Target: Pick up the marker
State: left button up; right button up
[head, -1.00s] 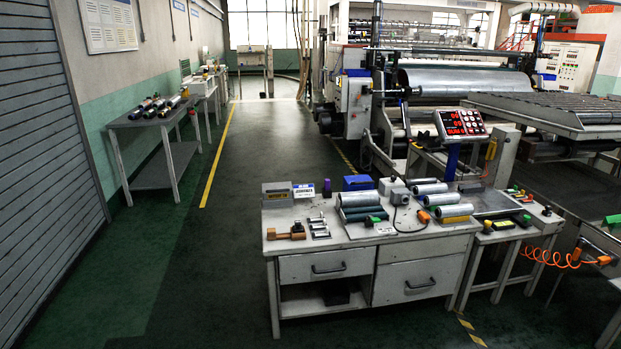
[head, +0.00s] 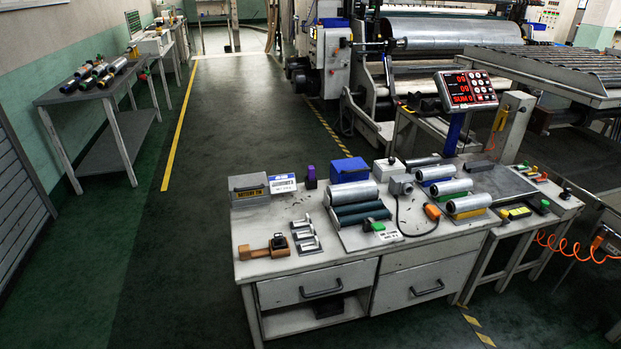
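I cannot pick out the marker with certainty; things on the workbench (head: 350,248) are small at this distance. A small upright purple item (head: 311,178) stands near the back of the bench, beside a white labelled card (head: 283,183). A small green-topped item (head: 378,226) lies in front of the dark green roll (head: 361,215). A yellow-and-black item (head: 517,213) lies on the lower stand at the right. Neither of my grippers is in view.
The bench also holds a grey box (head: 248,188), a blue box (head: 349,169), an orange-brown tool (head: 264,248) and several metal rolls. A display (head: 466,90) stands behind it. A side table (head: 85,91) is at the left. The floor (head: 185,250) between is clear.

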aim_at(310, 169)
jog(key=i+j+u, duration=0.45)
jog(key=j, duration=0.2)
jog(key=i+j+u, duration=0.9)
jog(key=i+j+z, duration=0.15)
jog(key=i, duration=0.45)
jog(key=i+j+z, duration=0.2)
jog(key=i, duration=0.35)
jog(key=l, duration=0.1)
